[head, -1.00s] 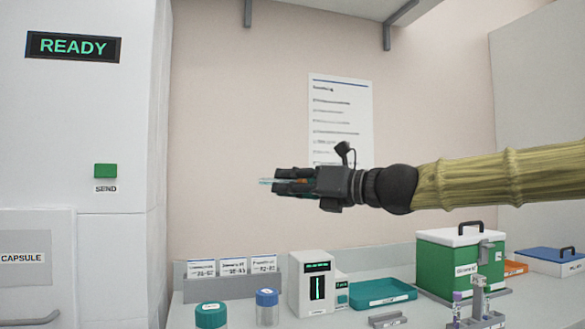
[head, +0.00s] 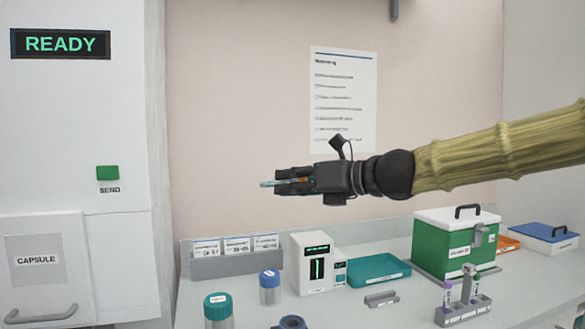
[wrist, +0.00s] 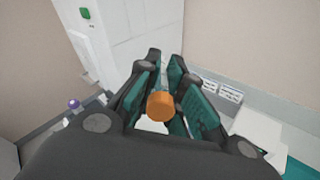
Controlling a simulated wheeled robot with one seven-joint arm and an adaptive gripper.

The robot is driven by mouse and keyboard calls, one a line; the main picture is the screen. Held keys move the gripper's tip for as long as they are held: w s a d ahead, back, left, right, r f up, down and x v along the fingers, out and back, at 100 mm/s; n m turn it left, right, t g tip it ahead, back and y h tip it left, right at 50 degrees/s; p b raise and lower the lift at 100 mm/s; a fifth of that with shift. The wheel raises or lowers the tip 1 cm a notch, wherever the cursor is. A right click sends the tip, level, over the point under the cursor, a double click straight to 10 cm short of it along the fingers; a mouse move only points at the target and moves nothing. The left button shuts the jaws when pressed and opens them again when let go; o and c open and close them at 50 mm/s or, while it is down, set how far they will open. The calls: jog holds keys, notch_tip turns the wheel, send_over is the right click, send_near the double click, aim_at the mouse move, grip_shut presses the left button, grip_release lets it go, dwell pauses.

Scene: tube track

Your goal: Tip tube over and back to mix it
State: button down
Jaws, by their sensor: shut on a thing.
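My gripper (head: 292,181) is stretched out to the left above the counter, in front of the back wall. It is shut on an orange-capped tube (wrist: 161,106). In the wrist view the round orange end sits between the two teal-padded fingers. In the head view the tube lies about level, with its clear pale end (head: 266,184) sticking out past the fingertips to the left. Most of its length is hidden by the fingers. The tube touches nothing but the gripper.
A tube rack (head: 463,310) with tubes stands at the front right. A green box (head: 440,249), a teal tray (head: 377,272), a white device (head: 311,265) and two capped jars (head: 217,311) (head: 270,289) are on the counter. A white cabinet (head: 120,150) with a capsule door stands at left. The air around my gripper is clear.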

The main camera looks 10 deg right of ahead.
jog(key=shift+r+g+h+p, duration=0.2)
jog(key=shift+g+h+p, duration=0.5)
jog(key=shift+p, duration=3.85)
jog(key=g+h+p, duration=0.1)
jog(key=h+p, duration=0.1)
jog(key=p, duration=0.7)
jog(key=g+h+p, duration=0.1)
jog(key=p, duration=0.4)
jog(key=g+h+p, duration=0.1)
jog(key=p, duration=0.5)
jog(key=shift+s+d+f+g+h, duration=0.1)
jog(key=shift+f+g+h, duration=0.05)
jog(key=shift+g+h, duration=0.15)
